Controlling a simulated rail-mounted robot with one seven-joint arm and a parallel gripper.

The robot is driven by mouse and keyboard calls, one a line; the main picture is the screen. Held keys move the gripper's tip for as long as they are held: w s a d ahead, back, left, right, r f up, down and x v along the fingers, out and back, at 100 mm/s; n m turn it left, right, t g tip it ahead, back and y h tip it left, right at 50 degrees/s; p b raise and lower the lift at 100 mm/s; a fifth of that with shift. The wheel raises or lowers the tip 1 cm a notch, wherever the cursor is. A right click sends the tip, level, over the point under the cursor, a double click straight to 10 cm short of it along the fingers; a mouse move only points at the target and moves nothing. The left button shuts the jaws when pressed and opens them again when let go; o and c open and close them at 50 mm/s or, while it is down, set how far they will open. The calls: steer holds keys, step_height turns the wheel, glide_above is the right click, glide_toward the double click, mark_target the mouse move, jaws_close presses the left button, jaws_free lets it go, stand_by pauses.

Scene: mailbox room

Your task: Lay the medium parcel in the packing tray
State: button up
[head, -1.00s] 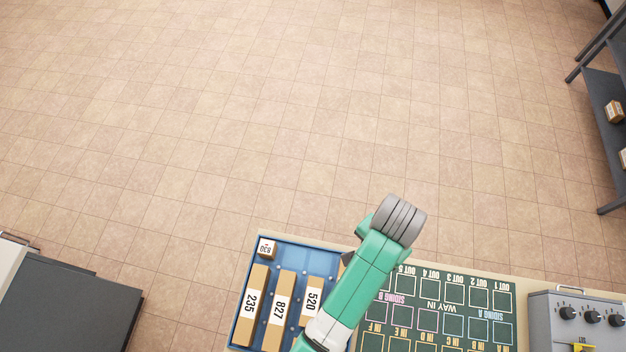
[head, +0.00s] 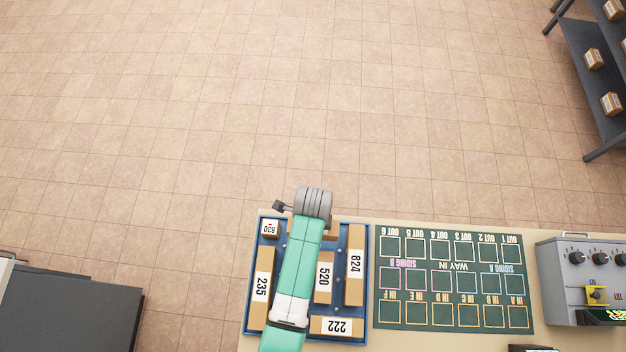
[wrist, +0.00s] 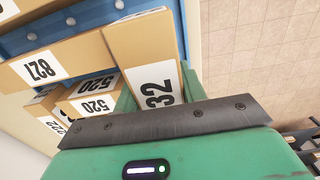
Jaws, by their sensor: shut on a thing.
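My gripper (wrist: 156,95) is shut on a brown parcel (wrist: 140,45) whose white label reads "32", partly cut off. In the wrist view the parcel stands between the green fingers, in front of parcel 827 (wrist: 20,75) and parcel 520 (wrist: 75,95). In the head view my arm hides the gripper and most of the held parcel; a brown edge (head: 329,233) shows right of the wrist, at the tray's far side. The blue packing tray (head: 366,290) lies under the arm. Whether the held parcel touches the tray floor, I cannot tell.
A green marked board (head: 450,277) and a grey control box (head: 585,268) stand to the right. Shelves (head: 590,95) are at upper right.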

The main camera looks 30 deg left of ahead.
steer(key=shift+f+b, duration=0.3)
steer(key=shift+f, duration=2.3)
steer(key=o, duration=0.9)
steer(key=shift+f, duration=0.15)
steer(key=shift+c, duration=0.2)
step_height(320, 180, up, 12)
steer(key=shift+r+p, duration=0.2)
steer(key=shift+p, duration=0.5)
steer(key=shift+w, duration=0.1)
